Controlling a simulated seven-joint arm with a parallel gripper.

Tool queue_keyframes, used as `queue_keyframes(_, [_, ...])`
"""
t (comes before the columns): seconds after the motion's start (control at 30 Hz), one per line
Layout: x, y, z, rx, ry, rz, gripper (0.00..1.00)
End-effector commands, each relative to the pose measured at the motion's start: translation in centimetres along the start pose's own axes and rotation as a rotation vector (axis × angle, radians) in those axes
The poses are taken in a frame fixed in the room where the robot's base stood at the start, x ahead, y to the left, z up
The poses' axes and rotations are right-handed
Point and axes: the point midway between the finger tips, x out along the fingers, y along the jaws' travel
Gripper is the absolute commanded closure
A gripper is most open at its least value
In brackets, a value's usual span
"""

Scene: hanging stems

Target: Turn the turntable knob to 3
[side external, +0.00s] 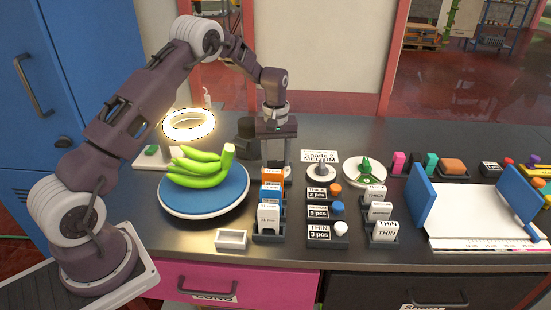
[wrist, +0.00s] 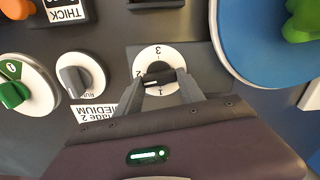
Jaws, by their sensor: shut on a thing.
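The turntable knob (wrist: 158,72) is a dark knob on a white round dial (wrist: 160,55) marked 1, 2 and 3. In the wrist view, 3 is at the top, 2 at the left and 1 at the bottom. A pale mark on the knob faces left, near the 2 and slightly below it. My gripper (wrist: 163,81) is shut on the knob, with a finger on either side. Green bananas (side external: 200,167) lie on the turntable.
A grey knob (wrist: 75,80) and a green knob (wrist: 14,92) are beside the dial. Labelled card holders (side external: 270,215) and a blue-ended tray (side external: 470,210) stand to the right of the turntable.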

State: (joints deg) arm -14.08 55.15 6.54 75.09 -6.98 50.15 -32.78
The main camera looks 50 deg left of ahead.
Motion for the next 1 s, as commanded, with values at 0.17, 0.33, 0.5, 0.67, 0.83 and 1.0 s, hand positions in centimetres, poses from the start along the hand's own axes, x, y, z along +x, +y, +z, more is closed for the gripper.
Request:
queue_keyframes(0.17, [-0.15,0.15,-0.04,0.165,0.001,0.003,0.95])
queue_keyframes(0.33, [-0.16,0.22,-0.02,0.326,0.002,0.003,0.95])
queue_keyframes(0.5, [-0.15,0.27,0.03,0.489,0.001,0.003,0.95])
queue_keyframes(0.67, [-0.15,0.28,0.05,0.641,0.001,0.002,0.95])
queue_keyframes(0.83, [-0.15,0.34,0.10,0.802,0.002,0.002,0.95])
queue_keyframes(1.0, [-0.16,0.37,0.10,0.963,0.003,0.002,0.95])
